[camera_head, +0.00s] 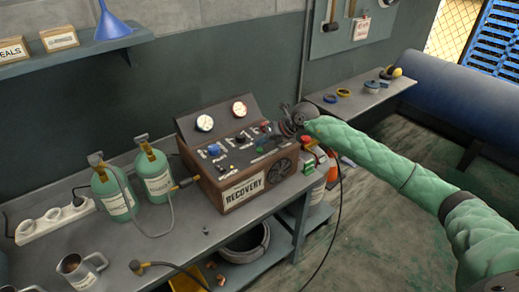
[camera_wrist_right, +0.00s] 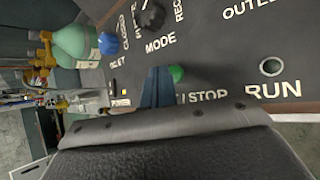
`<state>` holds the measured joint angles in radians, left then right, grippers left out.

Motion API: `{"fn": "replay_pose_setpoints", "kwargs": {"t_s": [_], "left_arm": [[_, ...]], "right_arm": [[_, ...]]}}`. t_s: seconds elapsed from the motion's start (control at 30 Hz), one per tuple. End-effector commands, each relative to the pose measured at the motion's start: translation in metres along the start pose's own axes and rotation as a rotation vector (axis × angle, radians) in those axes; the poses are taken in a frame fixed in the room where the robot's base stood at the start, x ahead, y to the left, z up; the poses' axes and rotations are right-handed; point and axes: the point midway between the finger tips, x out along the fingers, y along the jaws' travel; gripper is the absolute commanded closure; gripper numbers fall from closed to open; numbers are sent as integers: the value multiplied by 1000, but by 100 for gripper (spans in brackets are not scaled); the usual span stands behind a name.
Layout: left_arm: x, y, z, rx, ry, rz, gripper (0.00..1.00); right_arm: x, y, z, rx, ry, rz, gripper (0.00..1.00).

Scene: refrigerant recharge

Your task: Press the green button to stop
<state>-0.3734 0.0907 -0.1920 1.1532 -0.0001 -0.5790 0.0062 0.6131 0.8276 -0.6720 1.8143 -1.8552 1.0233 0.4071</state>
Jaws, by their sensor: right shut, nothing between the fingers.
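The recovery machine (camera_head: 240,190) is a brown box with a dark sloped control panel on the bench. The green button (camera_wrist_right: 176,73) is beside the STOP label in the right wrist view, and a small green spot, apparently the same button, shows on the panel in the head view (camera_head: 260,149). My right gripper (camera_head: 271,129) is over the right part of the panel. Its shut, empty blue-grey fingertips (camera_wrist_right: 158,88) are just left of the green button in the wrist view; I cannot tell whether they touch it. My left gripper is not in view.
A blue knob (camera_wrist_right: 108,43) and a black MODE knob (camera_wrist_right: 149,15) are close to the fingers. A round RUN lamp (camera_wrist_right: 271,67) is to the right. Two green cylinders (camera_head: 114,192) with a hose stand left of the machine. A red button box (camera_head: 308,143) is at its right.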

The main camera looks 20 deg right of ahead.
Motion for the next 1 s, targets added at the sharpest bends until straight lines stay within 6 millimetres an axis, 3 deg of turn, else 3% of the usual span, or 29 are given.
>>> {"fn": "replay_pose_setpoints", "kwargs": {"t_s": [0.37, 1.0], "left_arm": [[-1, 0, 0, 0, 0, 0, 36], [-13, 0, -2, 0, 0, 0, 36]], "right_arm": [[-3, 2, 2, 0, 0, 0, 100], [-37, 27, 27, -1, -1, 0, 100]]}}
